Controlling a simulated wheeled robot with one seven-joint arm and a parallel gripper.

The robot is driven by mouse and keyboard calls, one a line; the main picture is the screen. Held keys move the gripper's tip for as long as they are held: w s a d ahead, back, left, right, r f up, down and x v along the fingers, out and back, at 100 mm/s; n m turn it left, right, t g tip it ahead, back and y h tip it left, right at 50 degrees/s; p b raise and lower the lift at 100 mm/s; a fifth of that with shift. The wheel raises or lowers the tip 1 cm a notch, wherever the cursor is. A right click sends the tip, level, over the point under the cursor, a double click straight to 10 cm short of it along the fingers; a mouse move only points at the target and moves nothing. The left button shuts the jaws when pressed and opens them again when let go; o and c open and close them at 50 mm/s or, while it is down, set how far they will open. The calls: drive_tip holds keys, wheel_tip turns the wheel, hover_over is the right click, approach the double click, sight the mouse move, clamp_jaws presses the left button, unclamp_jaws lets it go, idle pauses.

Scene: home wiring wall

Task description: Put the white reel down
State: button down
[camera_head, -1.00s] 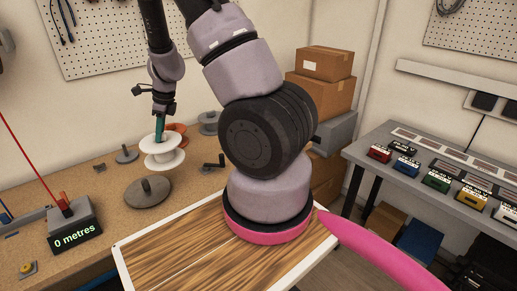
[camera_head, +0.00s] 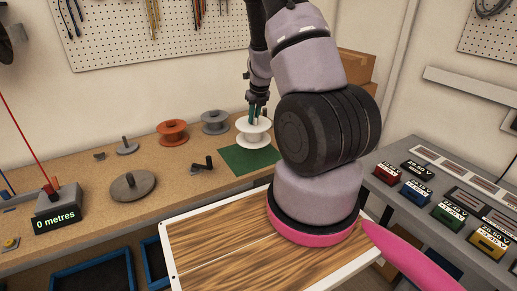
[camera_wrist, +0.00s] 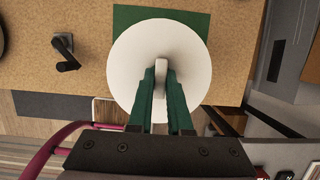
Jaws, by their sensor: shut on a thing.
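The white reel (camera_head: 253,134) is upright over the green mat (camera_head: 240,160) on the workbench, near the back right. In the wrist view the reel (camera_wrist: 130,65) hides much of the mat (camera_wrist: 190,18). My gripper (camera_head: 258,108) points down from above and is shut on the reel's hub; in the wrist view its two green fingers (camera_wrist: 161,85) close around the pale hub. I cannot tell whether the reel's underside touches the mat or hangs just above it.
An orange reel (camera_head: 173,132) and a grey reel (camera_head: 215,122) stand left of the mat. A dark crank (camera_head: 202,165), a grey disc with a post (camera_head: 133,185) and the metre counter (camera_head: 58,208) are on the bench. A pegboard hangs behind.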

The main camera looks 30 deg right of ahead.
wheel_tip(320, 180, down, 9)
idle(0.5)
drive_tip(key=shift+f, duration=0.15)
drive_tip(key=c, duration=0.8)
unclamp_jaws()
drive_tip(key=shift+f, duration=0.1)
drive_tip(key=shift+c, duration=0.2)
